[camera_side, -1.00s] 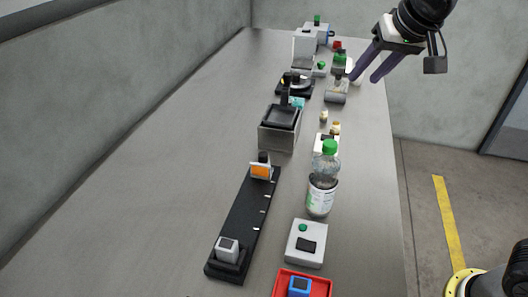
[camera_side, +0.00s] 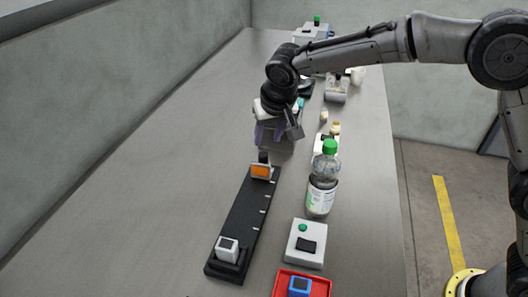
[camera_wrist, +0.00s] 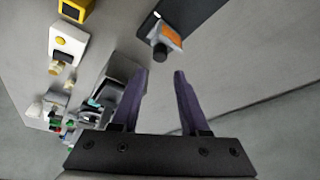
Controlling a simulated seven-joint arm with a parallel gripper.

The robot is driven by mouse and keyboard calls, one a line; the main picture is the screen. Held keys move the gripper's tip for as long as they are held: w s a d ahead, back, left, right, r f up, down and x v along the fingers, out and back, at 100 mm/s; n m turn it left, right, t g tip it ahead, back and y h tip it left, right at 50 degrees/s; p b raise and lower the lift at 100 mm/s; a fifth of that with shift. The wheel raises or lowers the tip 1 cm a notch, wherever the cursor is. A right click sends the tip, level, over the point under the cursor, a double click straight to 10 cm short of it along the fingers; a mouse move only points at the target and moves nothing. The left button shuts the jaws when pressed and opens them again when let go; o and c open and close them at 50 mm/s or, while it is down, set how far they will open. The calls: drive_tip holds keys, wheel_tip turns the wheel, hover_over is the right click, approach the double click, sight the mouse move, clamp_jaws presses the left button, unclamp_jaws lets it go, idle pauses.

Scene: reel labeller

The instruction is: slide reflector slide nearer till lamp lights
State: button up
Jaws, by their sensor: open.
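The reflector slide (camera_side: 261,170) has an orange face, a pale frame and a dark knob. It sits at the far end of a black rail (camera_side: 241,220) with white tick marks. A white block with a dark face (camera_side: 228,247) stands at the rail's near end. My gripper (camera_side: 270,139) is open and empty, just beyond the slide and above the table. In the wrist view, the slide (camera_wrist: 168,38) and its knob lie ahead of the open fingers (camera_wrist: 160,72), apart from them. I cannot tell which part is the lamp, and I see none clearly lit.
A bottle with a green cap (camera_side: 322,182) stands right of the rail. A white box with a green button (camera_side: 306,243) and a red tray (camera_side: 318,287) are nearer. A grey bin (camera_side: 292,128) is partly hidden behind my gripper. The table left of the rail is clear.

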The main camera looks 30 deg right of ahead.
sight(264, 154)
drive_tip(key=x, duration=0.8)
drive_tip(key=shift+w+f, duration=0.1)
drive_tip(key=shift+f, duration=0.05)
clamp_jaws()
drive_tip(key=shift+d, duration=0.1)
idle(1.0)
